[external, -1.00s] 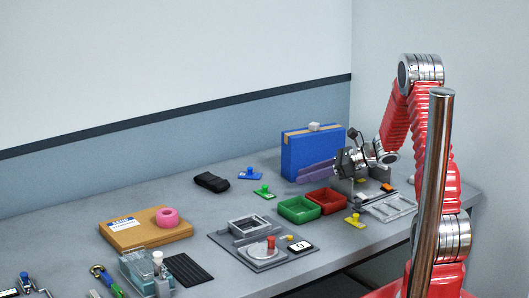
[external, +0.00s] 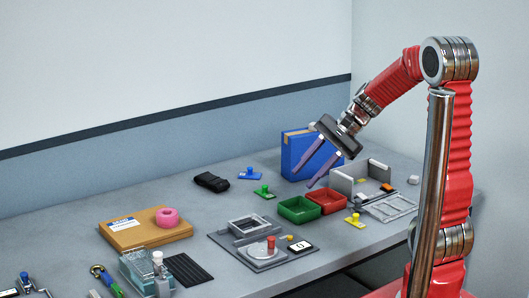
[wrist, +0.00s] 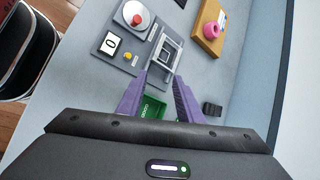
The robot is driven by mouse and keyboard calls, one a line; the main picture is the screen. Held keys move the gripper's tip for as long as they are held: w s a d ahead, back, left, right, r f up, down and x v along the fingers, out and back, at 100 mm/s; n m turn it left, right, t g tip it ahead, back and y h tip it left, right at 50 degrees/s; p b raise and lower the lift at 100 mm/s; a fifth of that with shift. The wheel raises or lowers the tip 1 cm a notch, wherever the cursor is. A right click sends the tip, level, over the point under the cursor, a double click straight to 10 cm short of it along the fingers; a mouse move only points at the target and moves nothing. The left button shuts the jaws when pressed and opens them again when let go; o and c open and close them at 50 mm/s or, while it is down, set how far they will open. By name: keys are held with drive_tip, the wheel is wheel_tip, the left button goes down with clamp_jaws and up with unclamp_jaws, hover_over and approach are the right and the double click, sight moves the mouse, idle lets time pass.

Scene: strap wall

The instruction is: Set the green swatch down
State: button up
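The green swatch (external: 264,191), a small flat green piece with a knob, lies on the grey table behind the green tray. My gripper (external: 302,179) has two purple fingers, spread apart, with nothing visible between them. It hangs tilted above the table, in front of the blue box and to the right of the swatch, apart from it. In the wrist view my gripper (wrist: 160,76) is also open, with the green tray (wrist: 152,107) showing between and beyond the fingers. I cannot make out the green swatch in the wrist view.
The green tray (external: 299,209) and red tray (external: 327,201) stand side by side. A blue box (external: 297,155) stands behind, a grey bracket (external: 345,182) right. Blue (external: 248,173) and yellow (external: 355,221) knobbed pieces and a black strap (external: 211,182) lie nearby. A grey fixture (external: 262,243) stands front left.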

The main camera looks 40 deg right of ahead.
drive_tip(key=s+d+r+n+t+h, duration=0.1)
drive_tip(key=s+r+n+h, duration=0.1)
drive_tip(key=s+n, duration=0.4)
drive_tip(key=s+d+r+n+t+h, duration=0.1)
drive_tip(key=s+r+n+h, duration=0.2)
drive_tip(key=s, duration=0.8)
drive_tip(key=n+h, duration=0.2)
drive_tip(key=n, duration=0.2)
drive_tip(key=shift+s+d, duration=0.15)
drive_tip(key=shift+d, duration=0.25)
